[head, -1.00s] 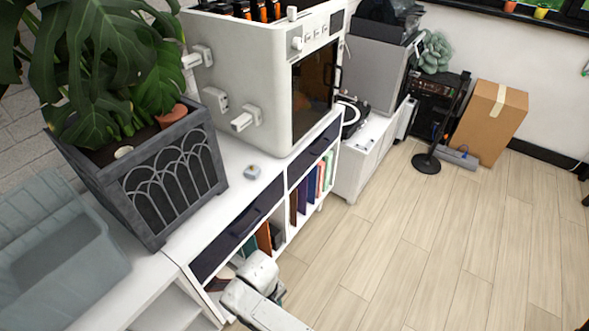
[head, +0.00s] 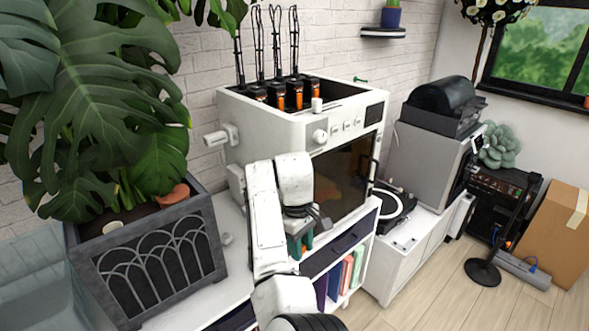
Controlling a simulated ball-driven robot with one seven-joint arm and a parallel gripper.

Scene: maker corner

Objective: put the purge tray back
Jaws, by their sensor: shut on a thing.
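My gripper (head: 302,238) is in front of the white printer-like machine (head: 268,137), low and left of its dark glass door (head: 342,180). It points down near the edge of the white cabinet. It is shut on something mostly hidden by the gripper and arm. Teal and orange bits show at the fingertips, and I cannot tell which belong to the held thing. No purge tray can be made out clearly.
A grey planter (head: 155,265) with a big leafy plant stands at the left, close to my arm. Black-and-orange units with tall rods rise from the machine's top. A turntable (head: 392,205) is to the right. Books (head: 347,270) fill the shelf below. Open floor lies at right.

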